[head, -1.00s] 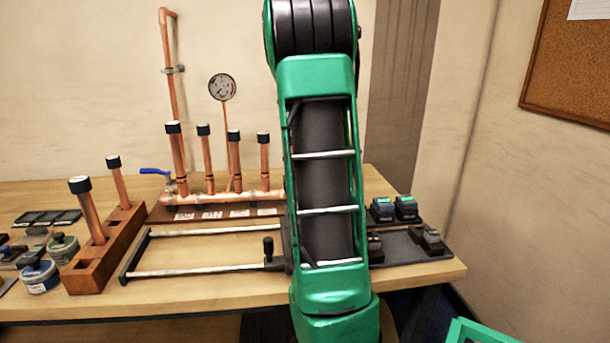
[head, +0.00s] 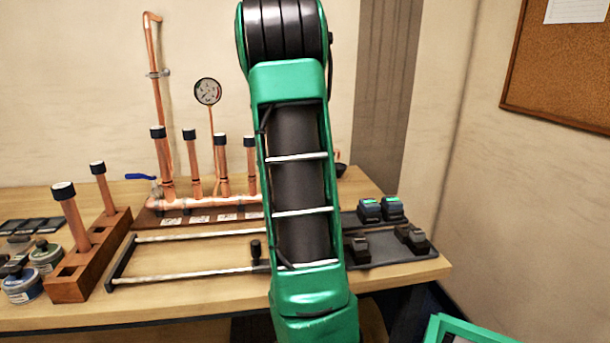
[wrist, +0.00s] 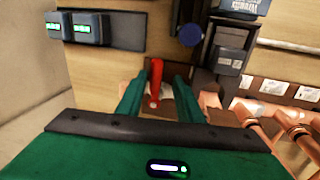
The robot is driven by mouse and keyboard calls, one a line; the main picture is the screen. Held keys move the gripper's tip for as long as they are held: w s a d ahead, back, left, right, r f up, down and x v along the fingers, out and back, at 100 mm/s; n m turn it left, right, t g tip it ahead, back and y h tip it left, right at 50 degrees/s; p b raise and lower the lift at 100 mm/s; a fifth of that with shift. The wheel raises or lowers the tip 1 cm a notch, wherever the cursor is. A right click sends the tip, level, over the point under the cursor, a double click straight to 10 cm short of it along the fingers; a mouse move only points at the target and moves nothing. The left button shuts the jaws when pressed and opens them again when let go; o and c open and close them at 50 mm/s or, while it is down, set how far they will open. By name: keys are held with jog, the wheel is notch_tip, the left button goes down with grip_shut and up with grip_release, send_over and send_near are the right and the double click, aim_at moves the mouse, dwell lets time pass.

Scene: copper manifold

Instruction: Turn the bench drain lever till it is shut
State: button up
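A red lever (wrist: 155,78) shows in the wrist view, between the fingers of my gripper (wrist: 158,90). The fingers are apart, one on each side of the lever, and I cannot tell whether either touches it. In the head view my arm hides the red lever and my gripper. A copper manifold (head: 225,202) stands on the bench, with a blue lever (head: 139,177) at its left end. The manifold's copper pipes (wrist: 265,130) also show at the right of the wrist view. No label naming the drain lever is readable.
A pressure gauge (head: 208,91) rises behind the manifold. A wooden block (head: 88,267) with copper stubs stands at the left. A black-and-metal frame (head: 190,274) lies in front. A dark tray (head: 398,250) with small devices is at the right. A blue round knob (wrist: 191,35) is near my gripper.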

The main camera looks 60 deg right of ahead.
notch_tip(320, 180, up, 11)
jog(key=w+a, duration=0.1)
jog(key=shift+w+a+f, duration=0.2)
jog(key=shift+w, duration=0.15)
dwell(0.6)
